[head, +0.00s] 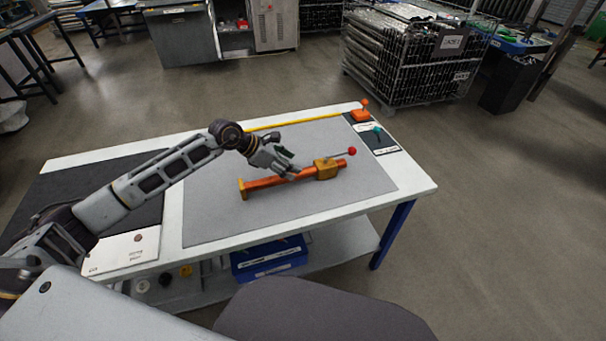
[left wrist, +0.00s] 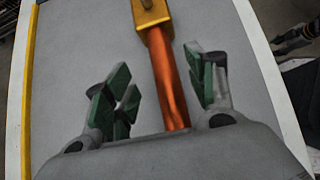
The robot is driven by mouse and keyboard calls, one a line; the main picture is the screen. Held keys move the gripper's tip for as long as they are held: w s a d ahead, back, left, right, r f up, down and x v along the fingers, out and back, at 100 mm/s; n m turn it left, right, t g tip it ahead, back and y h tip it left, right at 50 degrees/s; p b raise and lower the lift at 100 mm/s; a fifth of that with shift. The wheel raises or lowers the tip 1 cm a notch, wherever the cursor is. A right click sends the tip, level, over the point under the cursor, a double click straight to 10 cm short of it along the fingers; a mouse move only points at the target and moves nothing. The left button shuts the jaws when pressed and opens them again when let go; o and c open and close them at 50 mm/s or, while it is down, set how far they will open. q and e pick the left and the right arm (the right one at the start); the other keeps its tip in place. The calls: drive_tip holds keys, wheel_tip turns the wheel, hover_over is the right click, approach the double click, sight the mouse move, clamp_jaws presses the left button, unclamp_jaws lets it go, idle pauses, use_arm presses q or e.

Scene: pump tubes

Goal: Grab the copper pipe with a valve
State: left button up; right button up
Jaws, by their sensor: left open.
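The copper pipe (head: 262,184) lies on the grey mat of the table, with a brass valve body (head: 326,168) towards its right end and a red ball knob (head: 351,151) on a thin lever. My left gripper (head: 289,165) is over the pipe, just left of the valve. In the left wrist view the pipe (left wrist: 170,75) runs between the open green-padded fingers of my left gripper (left wrist: 163,92), nearer the right finger. The brass valve (left wrist: 150,12) shows at the top edge there. My right gripper is in neither view.
The grey mat (head: 225,220) is otherwise mostly clear. A yellow strip (head: 300,121) runs along the table's far edge. A blue bin (head: 268,258) sits on the shelf below.

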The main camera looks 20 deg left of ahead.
use_arm(q)
drive_tip(key=shift+w+d+f, duration=0.3)
drive_tip(key=shift+d+f, duration=0.1)
drive_tip(key=shift+f, duration=0.05)
drive_tip(key=shift+x, duration=2.6)
drive_tip(key=shift+s+d, duration=0.1)
clamp_jaws()
drive_tip(key=shift+r, duration=0.1)
